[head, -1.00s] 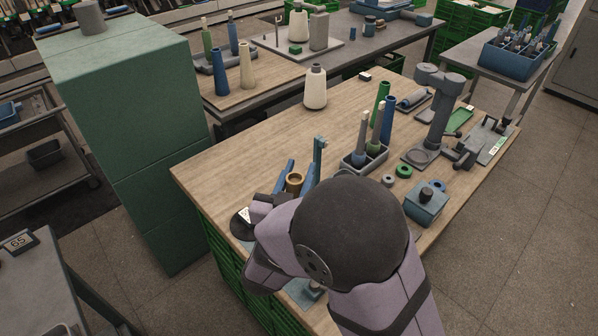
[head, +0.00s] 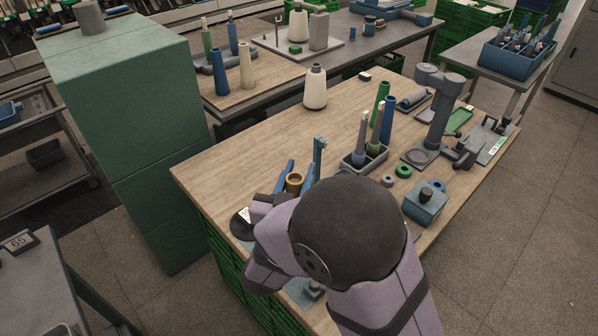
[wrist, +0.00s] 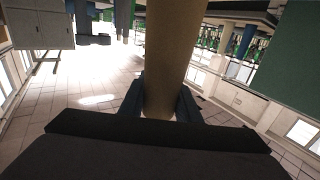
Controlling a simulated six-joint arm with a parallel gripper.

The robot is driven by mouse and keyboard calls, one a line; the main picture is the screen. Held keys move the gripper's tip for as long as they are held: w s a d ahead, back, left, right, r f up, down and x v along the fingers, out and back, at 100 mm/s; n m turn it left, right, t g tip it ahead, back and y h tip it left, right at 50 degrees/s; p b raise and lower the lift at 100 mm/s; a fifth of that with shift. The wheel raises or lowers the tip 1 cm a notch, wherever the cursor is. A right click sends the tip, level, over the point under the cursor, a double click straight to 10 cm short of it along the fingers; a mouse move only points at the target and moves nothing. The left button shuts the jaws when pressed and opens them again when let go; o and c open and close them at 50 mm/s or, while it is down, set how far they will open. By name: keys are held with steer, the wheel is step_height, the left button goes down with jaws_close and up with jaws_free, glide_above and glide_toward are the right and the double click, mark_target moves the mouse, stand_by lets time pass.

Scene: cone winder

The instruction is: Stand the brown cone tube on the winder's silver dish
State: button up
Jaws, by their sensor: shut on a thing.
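The brown cone tube (wrist: 168,55) fills the middle of the wrist view, between the two dark fingers of my gripper (wrist: 162,100), which is shut on it. In the head view the tube's open round end (head: 294,181) shows just beyond my gripper (head: 268,205). Most of the tube is hidden there by my arm. I cannot make out the silver dish for certain; my arm covers much of this corner of the bench.
A grey rack (head: 357,164) holding several tubes stands to the right of the post. A blue box (head: 426,204), a green ring (head: 404,171) and a grey column device (head: 441,110) are farther right. A cream cone (head: 315,88) stands behind. The bench's left middle (head: 240,150) is clear.

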steer(key=shift+f+b, duration=1.65)
steer(key=shift+f, duration=0.4)
stand_by(0.4)
steer(key=o, duration=1.2)
steer(key=shift+s, duration=0.1)
steer(key=shift+b+v, duration=0.4)
steer(key=shift+v, duration=3.2)
steer(key=shift+r, duration=0.1)
